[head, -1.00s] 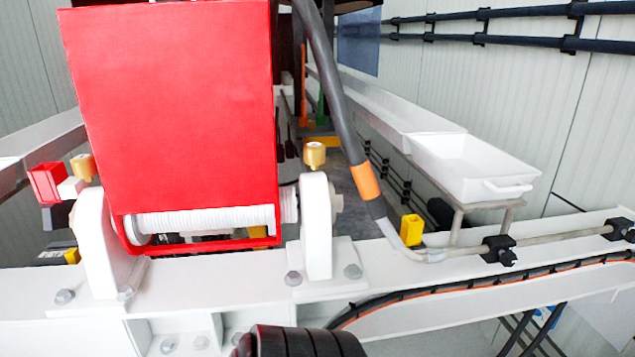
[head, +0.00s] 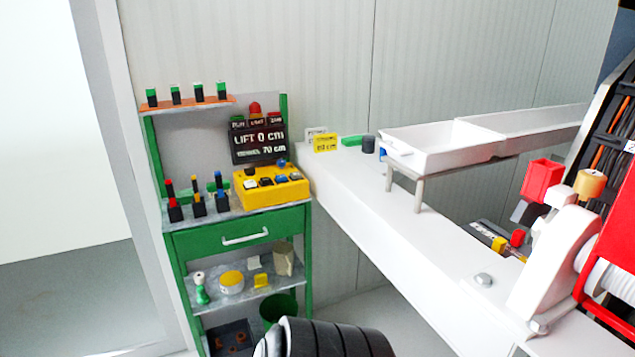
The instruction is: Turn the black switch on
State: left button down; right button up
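A black display (head: 258,145) behind the box reads "LIFT 0 cm". Neither of my grippers is in view.
The green workstation (head: 240,240) has a drawer and lower shelves with small items. A white beam (head: 385,240) runs along its right side, with a white tray (head: 425,140) above. A red machine (head: 615,250) stands at the far right.

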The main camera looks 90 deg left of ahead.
aim_at(250, 171)
jog(key=u, duration=3.05)
jog(key=i+j+z, duration=0.1)
jog(key=z, duration=0.3)
jog(key=j+z, duration=0.25)
jog(key=z, duration=0.2)
jog(key=j+z, duration=0.2)
jog(key=z, duration=0.2)
